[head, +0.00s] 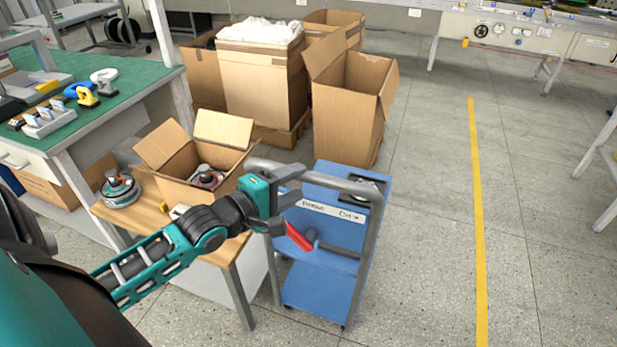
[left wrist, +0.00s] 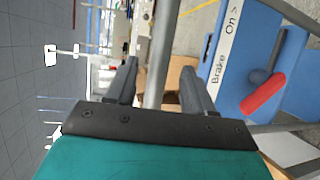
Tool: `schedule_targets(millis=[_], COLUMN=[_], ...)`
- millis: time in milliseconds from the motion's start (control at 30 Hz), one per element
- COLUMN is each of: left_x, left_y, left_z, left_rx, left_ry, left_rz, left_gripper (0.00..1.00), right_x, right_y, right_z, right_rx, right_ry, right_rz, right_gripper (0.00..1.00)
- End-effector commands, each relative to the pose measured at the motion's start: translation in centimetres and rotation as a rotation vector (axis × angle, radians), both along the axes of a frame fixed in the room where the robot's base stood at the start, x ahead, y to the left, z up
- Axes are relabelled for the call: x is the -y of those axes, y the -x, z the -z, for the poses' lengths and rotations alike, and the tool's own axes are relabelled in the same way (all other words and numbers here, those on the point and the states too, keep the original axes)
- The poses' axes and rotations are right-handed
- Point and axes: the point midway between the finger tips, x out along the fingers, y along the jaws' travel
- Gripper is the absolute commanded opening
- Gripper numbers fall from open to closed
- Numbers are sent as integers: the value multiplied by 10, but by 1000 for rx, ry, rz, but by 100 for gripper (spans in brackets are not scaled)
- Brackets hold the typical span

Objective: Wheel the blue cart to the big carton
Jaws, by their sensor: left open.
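The blue cart (head: 322,290) stands beside the wooden table, with a grey tubular handle (head: 330,181) at its top. A white label (head: 333,210) on it reads "Brake On >" in the left wrist view (left wrist: 225,55). A red-tipped lever (head: 298,237) sits below the label; it also shows in the left wrist view (left wrist: 264,93). My left gripper (head: 291,184) is open at the handle. In the left wrist view a grey tube (left wrist: 163,55) passes between its fingers; contact cannot be told. A tall open carton (head: 346,110) stands behind the cart. My right gripper is not in view.
A carton filled with white material (head: 262,85) stands left of the tall one. A small open carton (head: 183,160) and a motor part (head: 119,190) are on the wooden table (head: 150,212). Floor right of the cart is clear, with a yellow line (head: 478,200).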

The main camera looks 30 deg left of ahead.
Motion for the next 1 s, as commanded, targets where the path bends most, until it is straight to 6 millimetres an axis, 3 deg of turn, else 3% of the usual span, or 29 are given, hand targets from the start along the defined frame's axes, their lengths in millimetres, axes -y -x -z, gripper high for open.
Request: schedule_targets(millis=[300, 733, 1000], left_x=[6, 8, 8], left_y=[-38, -46, -46], left_z=[8, 9, 9], left_rx=[1, -2, -1], left_ry=[0, 0, 0], left_rz=[0, 0, 0], left_gripper=[53, 53, 29], right_x=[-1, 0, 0], right_y=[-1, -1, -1], right_z=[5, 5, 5], right_rx=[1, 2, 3], right_ry=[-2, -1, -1], right_rz=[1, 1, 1], right_gripper=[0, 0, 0])
